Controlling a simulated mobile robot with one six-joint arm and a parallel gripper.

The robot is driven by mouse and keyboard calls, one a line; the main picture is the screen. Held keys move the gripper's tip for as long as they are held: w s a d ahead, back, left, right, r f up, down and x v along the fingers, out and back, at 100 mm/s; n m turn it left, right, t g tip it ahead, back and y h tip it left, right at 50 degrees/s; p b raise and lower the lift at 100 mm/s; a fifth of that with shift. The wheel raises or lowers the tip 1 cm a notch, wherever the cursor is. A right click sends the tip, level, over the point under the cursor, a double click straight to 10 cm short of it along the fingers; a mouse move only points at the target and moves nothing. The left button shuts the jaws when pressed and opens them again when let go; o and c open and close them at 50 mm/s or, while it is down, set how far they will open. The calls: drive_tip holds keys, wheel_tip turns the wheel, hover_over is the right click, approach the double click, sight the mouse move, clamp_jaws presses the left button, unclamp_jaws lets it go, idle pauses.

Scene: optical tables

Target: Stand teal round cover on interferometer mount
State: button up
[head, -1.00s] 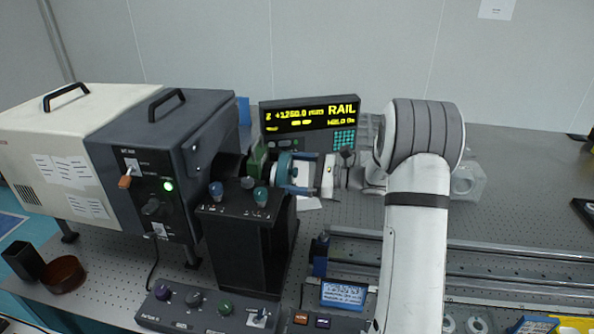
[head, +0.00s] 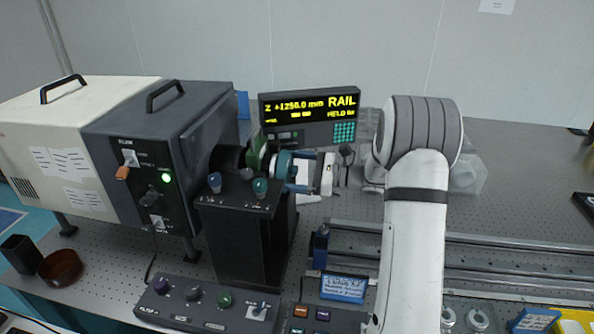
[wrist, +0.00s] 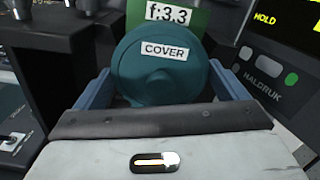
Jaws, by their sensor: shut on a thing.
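The teal round cover (wrist: 160,60), labelled "COVER", is between the two blue fingers of my gripper (wrist: 163,90) in the wrist view. In the head view the cover (head: 284,167) shows at the left end of my gripper (head: 297,172), which is shut on it. The cover faces a green plate (wrist: 172,15) marked "f:3.3". The black interferometer mount (head: 240,225), a box with knobs on top, stands just left of and below the gripper. I cannot tell whether the cover touches the mount or the green plate.
A dark instrument box (head: 165,150) with a green lamp stands at left. A display (head: 310,115) reading RAIL stands close behind my gripper. A control panel (head: 208,305) lies in front, and rails (head: 500,255) run to the right.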

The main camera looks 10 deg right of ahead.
drive_tip(key=shift+f, duration=0.25)
drive_tip(key=o, duration=0.8)
drive_tip(key=shift+c, duration=0.2)
drive_tip(key=v, duration=0.8)
drive_tip(key=shift+w, duration=0.15)
idle(0.4)
